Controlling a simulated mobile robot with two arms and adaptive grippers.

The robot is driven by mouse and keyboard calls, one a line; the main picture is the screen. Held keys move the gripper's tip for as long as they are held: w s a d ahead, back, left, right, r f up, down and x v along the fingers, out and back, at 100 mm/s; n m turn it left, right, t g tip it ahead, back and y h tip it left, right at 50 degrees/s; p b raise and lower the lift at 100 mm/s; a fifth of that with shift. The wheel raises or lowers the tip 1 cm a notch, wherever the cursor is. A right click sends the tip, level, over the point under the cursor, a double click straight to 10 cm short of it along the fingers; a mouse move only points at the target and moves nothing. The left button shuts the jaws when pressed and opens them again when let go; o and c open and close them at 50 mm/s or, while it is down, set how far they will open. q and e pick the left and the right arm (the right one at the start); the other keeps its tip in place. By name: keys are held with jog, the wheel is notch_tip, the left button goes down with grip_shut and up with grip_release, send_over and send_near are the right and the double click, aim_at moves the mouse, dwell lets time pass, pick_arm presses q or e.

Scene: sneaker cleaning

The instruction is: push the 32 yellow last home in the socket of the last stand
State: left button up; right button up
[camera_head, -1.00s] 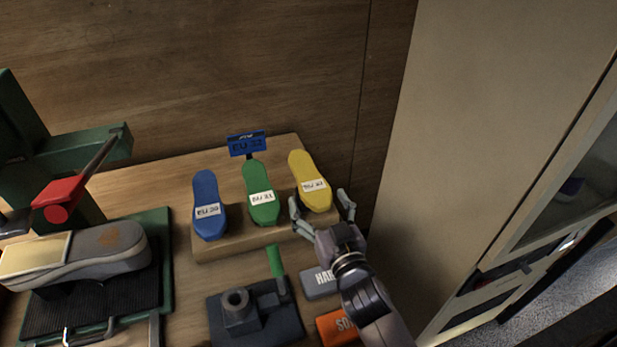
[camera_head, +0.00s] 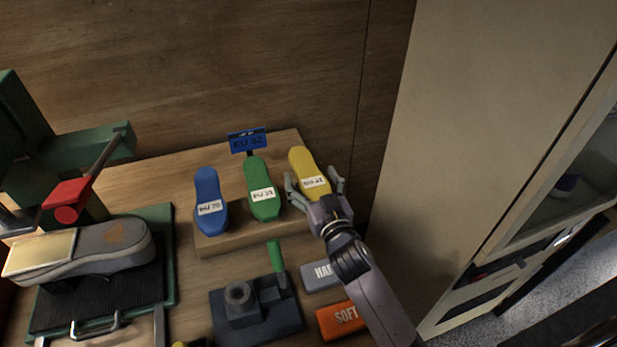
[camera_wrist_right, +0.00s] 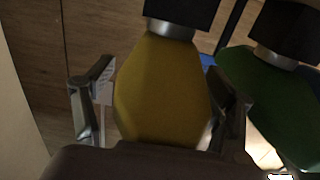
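The yellow last (camera_head: 303,162) stands at the right end of the wooden block, a white label on its face, number too blurred to read. My right gripper (camera_head: 314,187) is open around its lower part, one finger on each side. In the right wrist view the yellow last (camera_wrist_right: 163,95) lies between the fingers, with narrow gaps showing. A dark stand (camera_head: 262,325) with a hollow round socket (camera_head: 238,291) and a green-handled lever (camera_head: 275,256) is in front of the wooden block; the socket looks empty. My left gripper is not in view.
A green last (camera_head: 258,175) stands close left of the yellow one, then a blue last (camera_head: 207,185). A blue EU 32 sign (camera_head: 248,140) is behind. HARD (camera_head: 318,275) and SOFT (camera_head: 336,320) blocks lie beside the stand. A sneaker (camera_head: 110,247) sits on the green press at left.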

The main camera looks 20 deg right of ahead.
jog(key=c, duration=1.5)
jog(key=shift+c, duration=0.2)
jog(key=shift+r, duration=0.2)
